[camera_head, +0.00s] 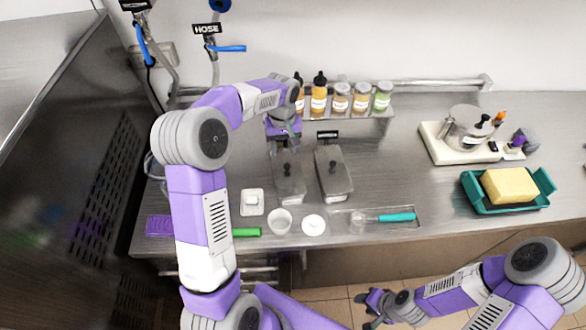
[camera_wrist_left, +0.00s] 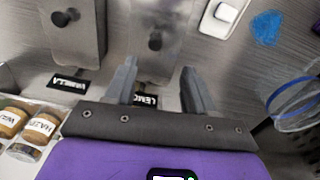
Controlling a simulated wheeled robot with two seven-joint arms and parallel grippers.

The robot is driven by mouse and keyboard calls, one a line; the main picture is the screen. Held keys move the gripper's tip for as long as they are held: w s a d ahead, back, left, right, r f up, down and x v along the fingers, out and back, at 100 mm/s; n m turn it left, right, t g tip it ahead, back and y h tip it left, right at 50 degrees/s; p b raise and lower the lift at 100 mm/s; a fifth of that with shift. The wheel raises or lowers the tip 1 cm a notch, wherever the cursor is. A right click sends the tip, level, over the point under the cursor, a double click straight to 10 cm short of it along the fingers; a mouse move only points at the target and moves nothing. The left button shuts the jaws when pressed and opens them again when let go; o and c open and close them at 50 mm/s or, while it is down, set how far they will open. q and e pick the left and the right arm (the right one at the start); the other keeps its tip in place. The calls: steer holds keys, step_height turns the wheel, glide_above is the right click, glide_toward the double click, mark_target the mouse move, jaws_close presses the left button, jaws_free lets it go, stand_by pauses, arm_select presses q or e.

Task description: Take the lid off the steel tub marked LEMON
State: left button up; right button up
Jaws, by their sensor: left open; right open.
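The LEMON tub (camera_head: 290,188) is a narrow steel tub with its lid on, standing on the steel counter; it also shows in the left wrist view (camera_wrist_left: 158,20). Its dark lid knob (camera_wrist_left: 155,42) lies just ahead of my fingertips. The LEMON label (camera_wrist_left: 146,99) shows between my fingers, partly hidden. My left gripper (camera_head: 284,150) is open and empty over the label end of the tub; its two fingers (camera_wrist_left: 158,70) straddle the lid's line, apart from the knob. My right gripper (camera_head: 363,309) is open and empty, low in front of the counter.
The lidded VANILLA tub (camera_head: 334,180) stands close on the right. A shelf of bottles and jars (camera_head: 341,105) is behind. A white cup (camera_head: 280,221), a round white item (camera_head: 314,225) and a small white dish (camera_head: 252,202) sit in front. A teal tray (camera_head: 482,205) is far right.

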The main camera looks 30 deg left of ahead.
mark_target(287, 165)
arm_select(q)
steer(key=f, duration=0.1)
steer(key=w+f, duration=0.1)
steer(key=f, duration=0.1)
steer(key=shift+w+b, duration=0.3)
steer(key=f, duration=0.3)
steer(key=s+f, duration=0.1)
steer(key=f, duration=0.1)
steer(key=shift+d+f, duration=0.1)
steer(key=shift+d, duration=0.25)
steer(key=shift+f, duration=0.5)
steer(key=shift+s, duration=0.1)
jaws_close()
